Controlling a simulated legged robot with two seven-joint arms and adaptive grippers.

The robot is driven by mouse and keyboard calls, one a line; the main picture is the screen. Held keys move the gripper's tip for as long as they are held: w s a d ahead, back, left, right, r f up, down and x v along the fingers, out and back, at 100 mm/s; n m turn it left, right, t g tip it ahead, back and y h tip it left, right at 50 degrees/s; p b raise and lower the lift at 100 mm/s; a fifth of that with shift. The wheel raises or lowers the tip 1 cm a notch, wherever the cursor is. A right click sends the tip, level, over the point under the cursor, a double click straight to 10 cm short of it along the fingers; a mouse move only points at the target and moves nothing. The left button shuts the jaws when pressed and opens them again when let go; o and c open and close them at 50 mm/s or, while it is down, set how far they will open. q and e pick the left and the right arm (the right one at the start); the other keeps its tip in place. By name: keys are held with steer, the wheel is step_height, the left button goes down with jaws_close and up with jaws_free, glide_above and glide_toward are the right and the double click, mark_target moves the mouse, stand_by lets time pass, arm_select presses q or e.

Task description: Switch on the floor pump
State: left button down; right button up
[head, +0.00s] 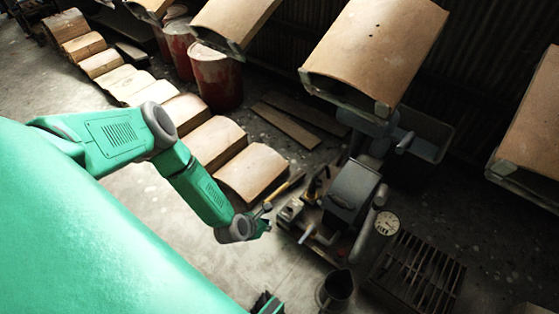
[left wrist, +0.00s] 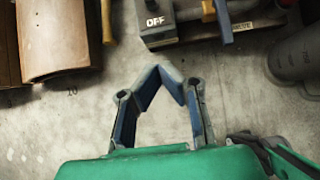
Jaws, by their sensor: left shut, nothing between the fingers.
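The floor pump (head: 350,195) stands on the concrete, right of centre in the head view, with a dark rounded housing and a round gauge (head: 387,223). A small grey box (head: 290,212) is at its near left side. In the left wrist view the box's top edge carries a white "OFF" label (left wrist: 155,20), with a "VALVE" label (left wrist: 242,27) to its right. My left gripper (head: 265,226) is just left of the box; in the wrist view its fingertips (left wrist: 172,82) meet, empty, short of the box and apart from it. A dark gripper-like part (head: 266,304), probably my right gripper, shows at the bottom edge.
A dark jug (head: 335,290) stands in front of the pump, also in the wrist view (left wrist: 298,62). A yellow-handled tool (head: 285,187) lies beside the box. A floor grate (head: 415,275) is right.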

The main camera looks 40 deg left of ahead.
mark_target(289, 208)
arm_select(q)
steer(key=b+x, duration=0.5)
steer(key=x, duration=0.5)
steer(key=shift+a+f, duration=0.1)
steer(key=shift+f, duration=0.15)
steer(key=shift+w+d+r, duration=0.2)
steer(key=shift+w+r, duration=0.7)
steer(key=shift+w, duration=0.2)
steer(key=shift+w+r, duration=0.15)
steer(key=shift+w, duration=0.15)
steer(key=shift+w+a, duration=0.25)
steer(key=shift+w, duration=0.05)
arm_select(e)
steer(key=f, duration=0.2)
steer(key=a+f, duration=0.1)
steer(key=f, duration=0.1)
steer(key=shift+f, duration=0.4)
arm_select(q)
steer(key=shift+d+r, duration=0.15)
steer(key=shift+d, duration=0.05)
arm_select(e)
steer(key=shift+d, duration=0.25)
